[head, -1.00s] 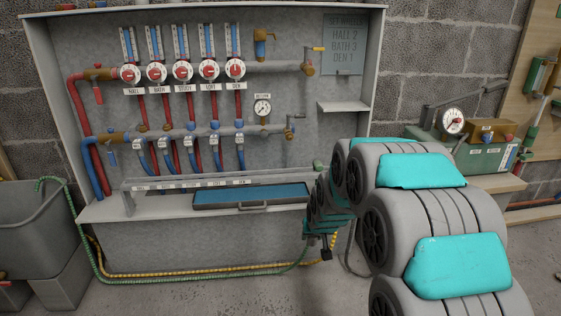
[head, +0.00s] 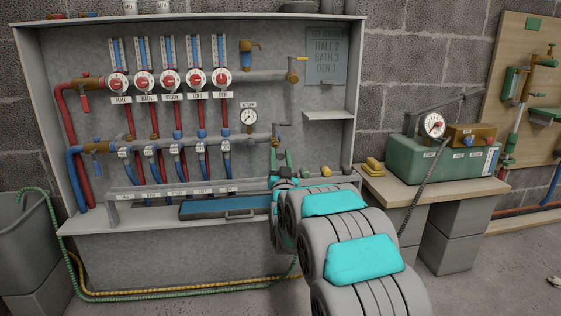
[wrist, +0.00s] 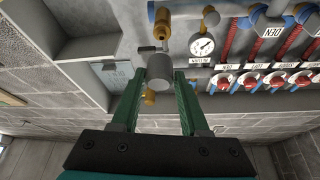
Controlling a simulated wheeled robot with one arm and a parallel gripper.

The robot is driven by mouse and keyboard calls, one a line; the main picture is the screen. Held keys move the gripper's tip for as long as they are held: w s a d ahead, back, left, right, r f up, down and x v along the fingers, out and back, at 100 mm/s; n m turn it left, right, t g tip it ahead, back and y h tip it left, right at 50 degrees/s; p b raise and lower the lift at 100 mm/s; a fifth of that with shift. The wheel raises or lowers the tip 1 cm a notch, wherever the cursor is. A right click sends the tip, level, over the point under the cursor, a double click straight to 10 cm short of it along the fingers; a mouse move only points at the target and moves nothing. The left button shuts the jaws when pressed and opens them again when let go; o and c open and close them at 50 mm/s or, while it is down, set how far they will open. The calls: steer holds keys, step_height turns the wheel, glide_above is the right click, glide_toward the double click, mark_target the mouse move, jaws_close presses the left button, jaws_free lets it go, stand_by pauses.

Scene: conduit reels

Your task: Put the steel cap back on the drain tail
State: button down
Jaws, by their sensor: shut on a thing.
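My gripper (head: 281,163) is raised in front of the right end of the lower manifold, with its green fingers pointing up. In the wrist view, where the scene appears upside down, the gripper (wrist: 166,76) is shut on a grey cylinder, the steel cap (wrist: 159,68). A brass fitting (wrist: 162,24) shows just beyond the cap; I cannot tell whether they touch. In the head view the valve and drain tail (head: 275,142) at the manifold's right end sit just above the fingers. The cap cannot be made out there.
A pressure gauge (head: 248,117) sits close to the left of the valve. A small shelf (head: 325,115) juts out at the right. A blue tray (head: 222,207) lies on the ledge below. A green box (head: 440,160) stands on the right bench, beside a yellow object (head: 373,166).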

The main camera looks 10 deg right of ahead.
steer(key=shift+w+r, duration=0.1)
steer(key=shift+r, duration=0.15)
steer(key=shift+w+p, duration=0.35)
steer(key=shift+w, duration=0.8)
steer(key=shift+w+f, duration=0.1)
steer(key=shift+w, duration=1.3)
steer(key=shift+w, duration=0.75)
stand_by(1.6)
steer(key=shift+c, duration=1.7)
jaws_free()
